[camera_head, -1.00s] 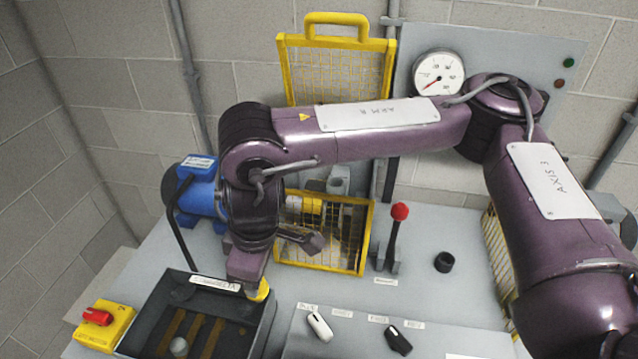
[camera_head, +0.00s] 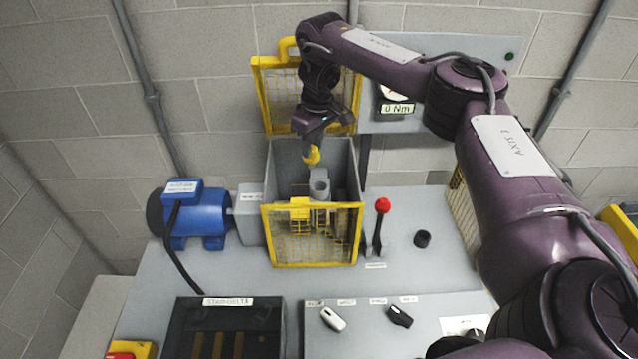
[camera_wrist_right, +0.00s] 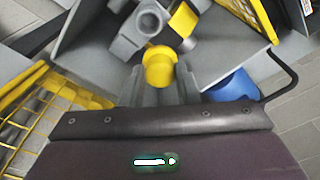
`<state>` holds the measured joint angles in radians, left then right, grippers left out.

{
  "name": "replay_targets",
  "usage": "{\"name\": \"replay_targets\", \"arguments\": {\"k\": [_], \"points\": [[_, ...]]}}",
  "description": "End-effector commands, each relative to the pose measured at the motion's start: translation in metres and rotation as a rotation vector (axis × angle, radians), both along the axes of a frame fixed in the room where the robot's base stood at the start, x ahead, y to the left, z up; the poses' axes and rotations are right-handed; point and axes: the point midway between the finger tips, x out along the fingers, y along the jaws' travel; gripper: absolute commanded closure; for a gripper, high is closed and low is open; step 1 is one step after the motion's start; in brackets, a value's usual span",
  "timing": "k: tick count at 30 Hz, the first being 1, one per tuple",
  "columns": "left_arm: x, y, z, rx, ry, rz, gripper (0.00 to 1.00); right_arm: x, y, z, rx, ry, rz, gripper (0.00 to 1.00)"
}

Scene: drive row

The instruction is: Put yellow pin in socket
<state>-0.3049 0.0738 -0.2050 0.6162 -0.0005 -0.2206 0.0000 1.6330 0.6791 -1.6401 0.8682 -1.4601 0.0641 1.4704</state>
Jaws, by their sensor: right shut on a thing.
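My right gripper (camera_head: 311,145) is shut on the yellow pin (camera_head: 312,157), above the open grey housing (camera_head: 345,160). A grey upright part with a round opening (camera_head: 319,185), which looks like the socket, stands just below the pin. A small gap shows between pin and socket in the head view. In the right wrist view the yellow pin (camera_wrist_right: 159,70) sticks out of the gripper's fingers (camera_wrist_right: 160,94), and the grey socket part (camera_wrist_right: 138,30) lies beyond it. I cannot tell whether they line up. My left gripper is not in view.
A yellow mesh guard (camera_head: 312,250) fronts the housing, and another yellow mesh frame (camera_head: 268,95) stands behind. A blue motor (camera_head: 198,213) is at left, a red-knobbed lever (camera_head: 380,222) at right. A dark tray (camera_head: 180,325) sits at the front. The bench around the black ring (camera_head: 422,239) is clear.

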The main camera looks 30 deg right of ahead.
Motion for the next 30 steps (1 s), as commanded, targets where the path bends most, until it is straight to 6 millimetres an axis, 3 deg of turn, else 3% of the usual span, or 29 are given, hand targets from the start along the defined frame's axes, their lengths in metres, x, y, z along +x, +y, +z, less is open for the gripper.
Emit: {"name": "replay_targets", "arguments": {"k": [3, 6, 12, 17, 21, 24, 30], "points": [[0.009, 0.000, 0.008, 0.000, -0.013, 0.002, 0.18, -0.005, -0.020, -0.003, 0.002, 0.001, -0.049, 0.94], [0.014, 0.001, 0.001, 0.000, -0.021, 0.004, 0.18, -0.007, -0.025, -0.020, 0.002, 0.003, -0.061, 0.94], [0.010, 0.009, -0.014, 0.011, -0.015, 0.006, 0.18, -0.007, -0.025, -0.056, 0.002, 0.002, -0.062, 0.94], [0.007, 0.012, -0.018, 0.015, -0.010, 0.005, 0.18, -0.007, -0.024, -0.065, 0.001, -0.001, -0.059, 0.94], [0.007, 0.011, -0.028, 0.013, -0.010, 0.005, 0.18, -0.008, -0.024, -0.085, 0.003, 0.002, -0.061, 0.94], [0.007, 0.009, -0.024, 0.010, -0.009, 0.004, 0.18, -0.008, -0.024, -0.096, 0.000, 0.002, -0.059, 0.94], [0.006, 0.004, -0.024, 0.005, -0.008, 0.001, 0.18, -0.007, -0.024, -0.102, 0.000, -0.001, -0.059, 0.94]]}}
